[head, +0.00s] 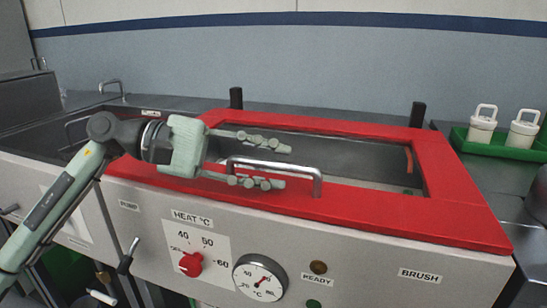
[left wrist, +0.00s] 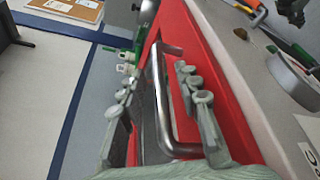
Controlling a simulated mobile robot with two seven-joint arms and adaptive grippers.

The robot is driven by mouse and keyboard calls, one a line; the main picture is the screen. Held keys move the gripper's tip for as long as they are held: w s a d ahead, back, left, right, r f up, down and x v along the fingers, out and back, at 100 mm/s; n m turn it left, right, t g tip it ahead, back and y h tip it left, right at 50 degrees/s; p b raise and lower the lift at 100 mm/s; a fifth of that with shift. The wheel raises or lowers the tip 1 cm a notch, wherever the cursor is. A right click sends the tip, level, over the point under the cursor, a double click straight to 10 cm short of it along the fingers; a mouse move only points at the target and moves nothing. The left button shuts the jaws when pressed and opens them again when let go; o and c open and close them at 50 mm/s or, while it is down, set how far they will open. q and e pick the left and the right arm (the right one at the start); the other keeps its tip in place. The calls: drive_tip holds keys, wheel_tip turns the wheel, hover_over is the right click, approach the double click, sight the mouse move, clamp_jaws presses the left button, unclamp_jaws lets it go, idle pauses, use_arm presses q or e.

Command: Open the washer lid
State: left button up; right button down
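The washer (head: 340,260) has a red lid (head: 440,190) lying flat on its top, with a large see-through middle over a grey basin. A metal bar handle (head: 318,183) stands along the lid's front edge; it also shows in the left wrist view (left wrist: 152,92). My left gripper (head: 286,166) is open, with one finger on the far side of the handle and one on the near side. In the left wrist view the bar lies between the two spread fingers (left wrist: 150,85); neither finger clearly presses on it. My right gripper is out of view.
The front panel has a red heat knob (head: 191,264), a dial gauge (head: 259,279) and a small lever (head: 128,257). Two black posts (head: 236,97) stand behind the lid. A green tray (head: 484,146) with white lidded containers (head: 482,126) is at the right. A wall is behind.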

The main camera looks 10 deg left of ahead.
use_arm(q)
drive_tip(key=shift+d+f, duration=0.1)
drive_tip(key=shift+d, duration=0.35)
drive_tip(key=shift+w, duration=0.1)
drive_tip(key=shift+c, duration=0.6)
clamp_jaws()
